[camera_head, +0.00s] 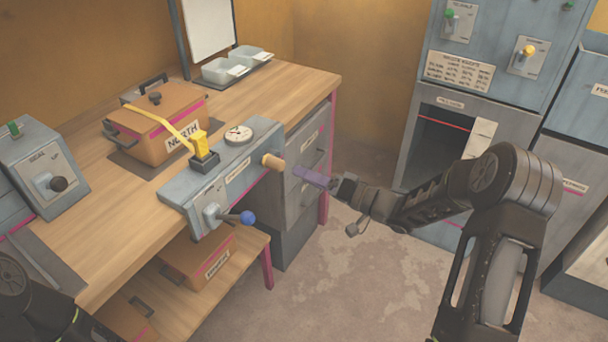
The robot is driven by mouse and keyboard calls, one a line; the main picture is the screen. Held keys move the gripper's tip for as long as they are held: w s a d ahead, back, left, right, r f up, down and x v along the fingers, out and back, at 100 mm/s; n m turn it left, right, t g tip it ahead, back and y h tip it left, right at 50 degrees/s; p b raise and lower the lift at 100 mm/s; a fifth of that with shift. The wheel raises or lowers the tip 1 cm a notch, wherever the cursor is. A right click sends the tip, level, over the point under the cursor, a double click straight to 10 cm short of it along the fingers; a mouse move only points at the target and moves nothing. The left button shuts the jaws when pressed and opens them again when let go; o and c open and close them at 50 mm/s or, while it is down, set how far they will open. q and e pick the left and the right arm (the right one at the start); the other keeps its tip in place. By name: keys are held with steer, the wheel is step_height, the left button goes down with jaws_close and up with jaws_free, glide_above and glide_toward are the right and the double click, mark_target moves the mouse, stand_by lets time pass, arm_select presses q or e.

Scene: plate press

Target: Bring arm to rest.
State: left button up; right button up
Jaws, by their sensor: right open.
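My right gripper (348,206) is open in front of the grey drawer cabinet, its arm coming in from the right. A purple cylinder-like piece (312,178) shows just left of its upper finger; I cannot tell whether they touch. The blue-grey press unit (235,176) sits at the bench's front edge, left of the gripper. It carries a dial gauge (239,134), a tan peg (273,161), a blue-knobbed lever (246,217) and a yellow block (199,143). Part of my left arm shows at the lower left; its gripper is out of view.
The wooden bench (290,90) holds a brown case (160,130) marked NORTH and white trays (224,70). A grey control box (40,165) stands at left. Blue-grey cabinets (490,80) stand behind my right arm. The floor (330,290) below the gripper is clear.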

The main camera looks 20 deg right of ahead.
stand_by(0.3)
steer(key=d+f+h, duration=0.3)
steer(key=f+h, duration=0.3)
steer(key=f, duration=0.3)
steer(key=s+a+f+g+h+p, duration=0.2)
steer(key=s+a+f+g, duration=0.2)
steer(key=s+f, duration=0.5)
steer(key=s+a+f+g+p, duration=0.1)
steer(key=s+a+f+g, duration=0.2)
steer(key=s+a, duration=0.2)
steer(key=s+a+f+g, duration=0.3)
steer(key=s+a, duration=0.2)
steer(key=s, duration=0.6)
steer(key=s+a+f+g+p, duration=0.1)
steer(key=s+a+f+g, duration=0.2)
steer(key=s+a, duration=0.2)
steer(key=s, duration=0.3)
steer(key=shift+s+a+n+y+p, duration=0.3)
steer(key=shift+s+a+n, duration=0.05)
steer(key=shift+n, duration=0.05)
steer(key=shift+w, duration=0.1)
